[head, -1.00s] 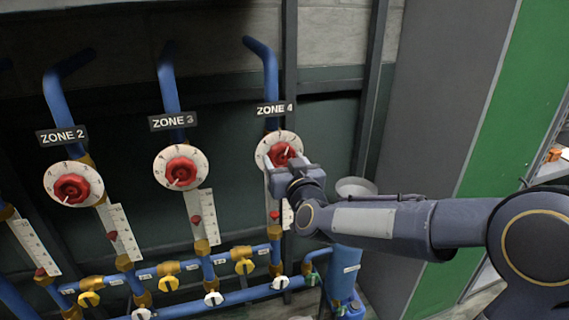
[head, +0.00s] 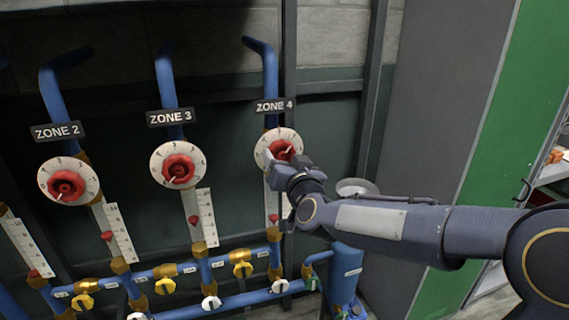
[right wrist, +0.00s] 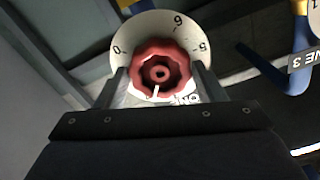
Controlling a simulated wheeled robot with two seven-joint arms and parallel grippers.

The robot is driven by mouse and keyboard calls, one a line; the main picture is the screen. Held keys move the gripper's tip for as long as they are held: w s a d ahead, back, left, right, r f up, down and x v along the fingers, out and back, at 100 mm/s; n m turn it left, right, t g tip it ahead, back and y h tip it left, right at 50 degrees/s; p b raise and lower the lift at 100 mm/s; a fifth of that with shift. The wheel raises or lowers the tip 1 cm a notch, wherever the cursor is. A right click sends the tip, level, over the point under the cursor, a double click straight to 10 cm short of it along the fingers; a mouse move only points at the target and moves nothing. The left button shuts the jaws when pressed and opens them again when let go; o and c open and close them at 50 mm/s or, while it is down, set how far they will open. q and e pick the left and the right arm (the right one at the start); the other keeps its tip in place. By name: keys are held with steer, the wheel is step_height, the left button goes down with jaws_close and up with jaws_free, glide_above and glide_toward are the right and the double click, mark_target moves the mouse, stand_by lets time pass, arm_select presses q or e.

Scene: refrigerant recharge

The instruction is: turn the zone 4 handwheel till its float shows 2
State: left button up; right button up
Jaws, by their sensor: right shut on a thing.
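The red zone 4 handwheel (head: 279,149) sits on a round white dial (head: 264,141) under the ZONE 4 sign (head: 275,106). My right gripper (head: 293,163) is shut on this handwheel. In the right wrist view the handwheel (right wrist: 160,52) lies between the two fingers, with its white pointer mark toward the bottom of the picture. Dial figures 0, 6 and 5 show around it. The zone 4 float (head: 273,217) is a small red piece low on its white scale (head: 270,200). My gripper and wrist hide part of that scale, so I cannot read the value. My left gripper is out of view.
The zone 3 handwheel (head: 179,170) and zone 2 handwheel (head: 66,186) stand to the left, with their own floats and scales. Blue pipes with yellow and white valves run below. A grey panel (head: 430,90) stands right of zone 4.

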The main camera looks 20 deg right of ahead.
steer(key=shift+f+m+b, duration=0.15)
steer(key=shift+m+b, duration=0.25)
steer(key=shift+b, duration=0.05)
steer(key=shift+m+b, duration=0.3)
steer(key=shift+m, duration=0.3)
steer(key=shift+m+b, duration=0.5)
steer(key=shift+b, duration=0.05)
steer(key=o, duration=1)
steer(key=shift+c, duration=0.2)
steer(key=s, duration=0.7)
steer(key=shift+p, duration=0.45)
